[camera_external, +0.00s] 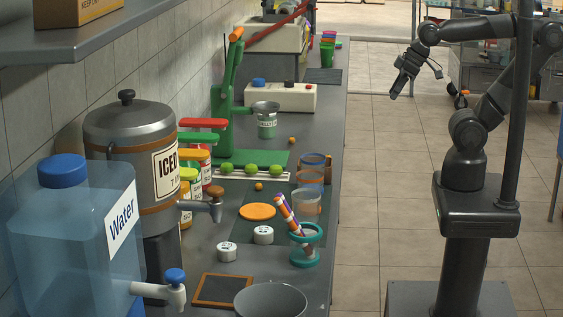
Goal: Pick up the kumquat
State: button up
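Two small orange fruits that look like kumquats lie on the grey counter. One kumquat (259,186) is just in front of the white rack of green limes. The other orange fruit (292,140) is farther back, near the green press. Which of them is the task's kumquat I cannot tell. My gripper (396,92) hangs in the air over the tiled floor, right of the counter and well apart from both fruits. Its fingers are too small and dark to show whether they are open. I see nothing held in it.
The green press (231,95) stands by the wall. The lime rack (237,175), clear cups (307,205), a teal holder with striped straws (305,245) and an orange disc (257,211) crowd the counter. Large dispensers stand at left. The floor between counter and my base is clear.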

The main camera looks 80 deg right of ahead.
jog(key=shift+o, duration=0.4)
jog(key=shift+o, duration=0.7)
